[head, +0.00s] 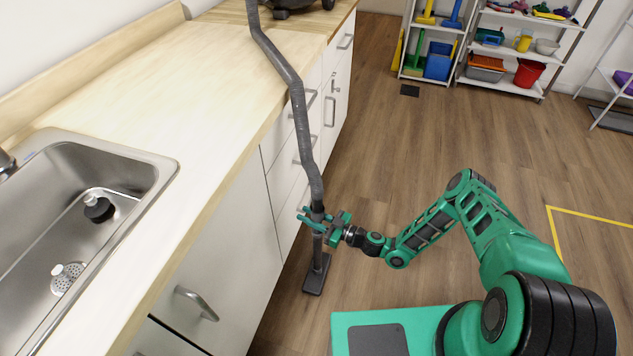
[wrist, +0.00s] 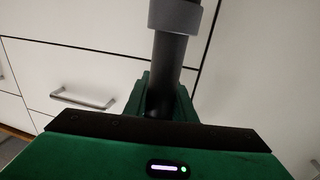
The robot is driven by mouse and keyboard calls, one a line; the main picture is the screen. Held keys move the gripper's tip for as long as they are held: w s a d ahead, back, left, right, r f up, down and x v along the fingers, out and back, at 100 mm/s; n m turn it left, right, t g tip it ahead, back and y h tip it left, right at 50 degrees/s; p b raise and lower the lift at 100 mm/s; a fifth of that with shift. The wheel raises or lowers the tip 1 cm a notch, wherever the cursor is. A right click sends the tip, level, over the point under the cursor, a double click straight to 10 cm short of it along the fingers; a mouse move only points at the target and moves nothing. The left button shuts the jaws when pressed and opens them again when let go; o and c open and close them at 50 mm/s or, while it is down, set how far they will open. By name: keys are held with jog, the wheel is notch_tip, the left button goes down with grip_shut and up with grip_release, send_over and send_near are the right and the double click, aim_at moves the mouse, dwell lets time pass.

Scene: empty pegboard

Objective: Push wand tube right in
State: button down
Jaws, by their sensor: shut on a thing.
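The dark wand tube (head: 318,246) stands nearly upright in front of the drawers, with its flat floor head (head: 317,274) on the floor. The grey hose (head: 297,100) runs down from the counter to the tube's upper end. My gripper (head: 322,220) is shut on the tube near this upper end. In the wrist view the tube (wrist: 169,60) rises between my green fingers, with a grey collar (wrist: 175,16) above them. The fingers hide part of the tube, and I cannot tell how far it sits in the collar.
The dark vacuum body (head: 292,8) sits at the counter's far end, only partly in view. White drawers with metal handles (head: 198,303) stand close to the left of the tube. A sink (head: 150,158) is at left. Open wooden floor (head: 400,150) lies to the right.

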jog(key=shift+f, duration=1.35)
jog(key=c, duration=0.6)
grip_release()
jog(key=shift+o, duration=0.2)
